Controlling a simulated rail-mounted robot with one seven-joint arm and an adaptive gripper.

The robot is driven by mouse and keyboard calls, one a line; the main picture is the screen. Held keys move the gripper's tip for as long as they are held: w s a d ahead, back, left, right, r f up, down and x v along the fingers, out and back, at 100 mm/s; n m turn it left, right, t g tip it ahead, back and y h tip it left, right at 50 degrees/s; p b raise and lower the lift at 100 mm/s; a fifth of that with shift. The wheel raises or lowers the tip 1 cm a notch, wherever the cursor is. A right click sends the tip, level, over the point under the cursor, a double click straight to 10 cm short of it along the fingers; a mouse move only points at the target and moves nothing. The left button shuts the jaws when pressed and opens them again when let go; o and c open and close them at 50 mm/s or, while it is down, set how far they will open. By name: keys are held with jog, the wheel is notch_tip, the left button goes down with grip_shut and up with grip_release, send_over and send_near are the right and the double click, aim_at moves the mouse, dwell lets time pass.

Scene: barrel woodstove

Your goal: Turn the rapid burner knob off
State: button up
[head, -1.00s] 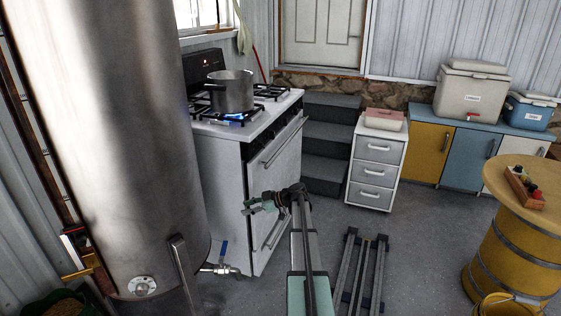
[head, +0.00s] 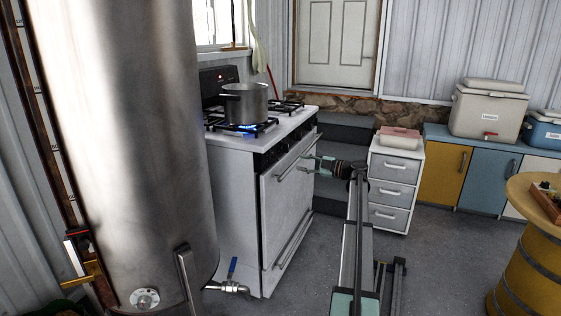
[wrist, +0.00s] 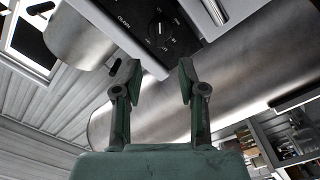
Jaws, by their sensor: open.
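The white stove (head: 232,180) stands left of centre in the head view, with a steel pot (head: 245,103) on a burner. A blue flame (head: 250,128) burns under the pot. In the wrist view a black knob (wrist: 159,28) with a pale pointer mark sits on a dark panel (wrist: 140,22); the label is too small to read surely. My gripper (head: 303,163) is at the stove's front, near the oven door handle (head: 298,156). In the wrist view my gripper (wrist: 160,75) is open and empty, its fingertips apart, pointing toward the knob without touching it.
A large steel barrel (head: 130,150) stands left of the stove. A white drawer unit (head: 393,188) is right of my arm. A yellow barrel table (head: 530,270) is at the right. Floor is clear between them.

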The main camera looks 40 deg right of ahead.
aim_at(278, 158)
jog(key=x, duration=1)
jog(key=shift+w+f+b, duration=0.1)
jog(key=shift+w+b, duration=0.2)
grip_shut()
